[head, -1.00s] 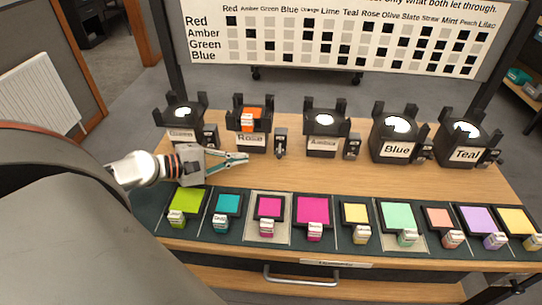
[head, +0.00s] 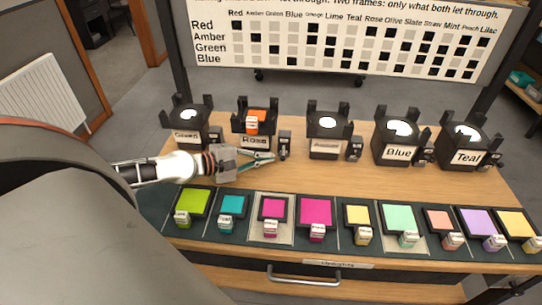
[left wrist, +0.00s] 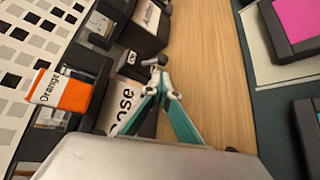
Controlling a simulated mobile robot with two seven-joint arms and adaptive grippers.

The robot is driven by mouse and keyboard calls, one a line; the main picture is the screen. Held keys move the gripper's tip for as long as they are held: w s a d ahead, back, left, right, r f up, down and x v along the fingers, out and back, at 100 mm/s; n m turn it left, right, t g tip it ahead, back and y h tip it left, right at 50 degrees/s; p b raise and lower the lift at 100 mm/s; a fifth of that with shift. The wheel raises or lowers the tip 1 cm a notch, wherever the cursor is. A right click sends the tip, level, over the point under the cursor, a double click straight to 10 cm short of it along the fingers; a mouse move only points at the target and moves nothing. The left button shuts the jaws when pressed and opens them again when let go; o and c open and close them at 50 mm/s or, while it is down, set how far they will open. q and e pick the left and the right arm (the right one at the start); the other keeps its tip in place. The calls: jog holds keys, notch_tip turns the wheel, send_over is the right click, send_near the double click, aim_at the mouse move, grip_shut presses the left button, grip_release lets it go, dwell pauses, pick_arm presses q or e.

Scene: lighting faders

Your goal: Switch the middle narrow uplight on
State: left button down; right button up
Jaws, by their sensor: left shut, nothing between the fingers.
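The uplights stand in a row at the back of the table, each with a black switch box at its right. The Rose uplight (head: 254,122), second from left, holds an orange-topped frame (head: 254,117), labelled Orange in the left wrist view (left wrist: 60,90); no lit disc shows in it. Its switch box (head: 285,146) has a small grey lever (left wrist: 156,61). My left gripper (head: 272,157) is shut and empty, its teal fingertips (left wrist: 161,82) close to the lever; I cannot tell whether they touch. My right gripper is not in view.
The Green (head: 187,136), Amber (head: 325,146), Blue (head: 397,152) and Teal (head: 466,157) uplights show bright discs. Several colour frames lie on a dark mat (head: 340,238) along the front. Bare wood (head: 350,180) lies between the rows. A chart board (head: 340,75) stands behind.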

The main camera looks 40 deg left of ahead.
aim_at(283, 153)
pick_arm(q)
jog(key=shift+w+d, duration=0.25)
jog(key=shift+w, duration=0.45)
jog(key=shift+w+d+f+p, duration=0.25)
jog(key=shift+w+f+p, duration=0.15)
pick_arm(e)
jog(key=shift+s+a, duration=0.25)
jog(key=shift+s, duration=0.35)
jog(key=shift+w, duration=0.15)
